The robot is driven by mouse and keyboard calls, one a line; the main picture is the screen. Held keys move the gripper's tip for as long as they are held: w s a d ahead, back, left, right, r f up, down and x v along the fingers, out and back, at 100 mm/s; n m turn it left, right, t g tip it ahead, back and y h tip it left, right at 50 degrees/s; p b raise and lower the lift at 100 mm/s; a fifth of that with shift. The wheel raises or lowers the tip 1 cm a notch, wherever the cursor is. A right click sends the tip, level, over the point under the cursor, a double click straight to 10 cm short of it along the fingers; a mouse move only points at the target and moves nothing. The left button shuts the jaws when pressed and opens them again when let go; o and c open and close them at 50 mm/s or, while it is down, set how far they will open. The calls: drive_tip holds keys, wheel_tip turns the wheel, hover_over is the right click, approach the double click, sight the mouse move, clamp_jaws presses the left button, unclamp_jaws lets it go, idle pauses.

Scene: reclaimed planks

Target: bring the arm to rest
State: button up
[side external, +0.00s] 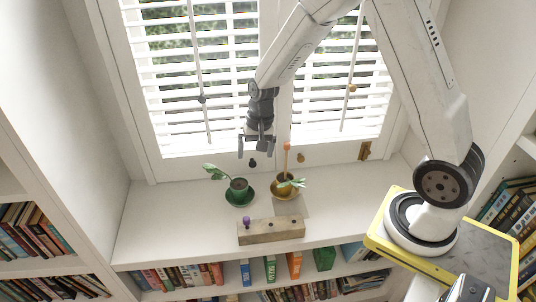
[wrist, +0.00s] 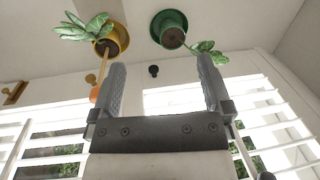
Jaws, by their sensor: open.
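My gripper (side external: 256,149) is open and empty. It hangs in the air in front of the window blinds, above and behind the potted plants. In the wrist view its two fingers (wrist: 162,72) stand wide apart with nothing between them. My arm is bent, rising from its base at the right and reaching down to the left. A green pot (side external: 239,185) with a plant stands on a green saucer on the white shelf. A yellow pot (side external: 284,192) with a plant stands to its right. Both pots also show beyond the fingers in the wrist view.
An orange-tipped stick (side external: 287,160) rises at the yellow pot. A wooden block (side external: 285,229) with a purple peg (side external: 246,220) lies near the shelf's front edge. The shelf's left is clear.

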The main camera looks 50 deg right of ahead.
drive_tip(key=s+a+r+n+t, duration=0.1)
drive_tip(key=s+r+n, duration=0.1)
drive_tip(key=s+n, duration=0.2)
drive_tip(key=s+a+r+n+h, duration=0.1)
drive_tip(key=s+a+r+n, duration=0.1)
drive_tip(key=s, duration=0.7)
drive_tip(key=shift+s+r+n+t, duration=0.2)
drive_tip(key=shift+r+n+t, duration=0.2)
drive_tip(key=shift+r+n, duration=0.55)
drive_tip(key=shift+w+a+f, duration=0.1)
drive_tip(key=shift+w+f, duration=0.05)
drive_tip(key=m+g+y, duration=0.3)
drive_tip(key=m, duration=1.4)
hover_over(238, 187)
drive_tip(key=d, duration=0.2)
wheel_tip(238, 187, down, 16)
drive_tip(key=shift+w+a+f+m, duration=0.1)
drive_tip(key=shift+w+f+m, duration=0.1)
drive_tip(key=shift+f+m, duration=0.25)
drive_tip(key=shift+f, duration=0.1)
drive_tip(key=shift+f, duration=2.25)
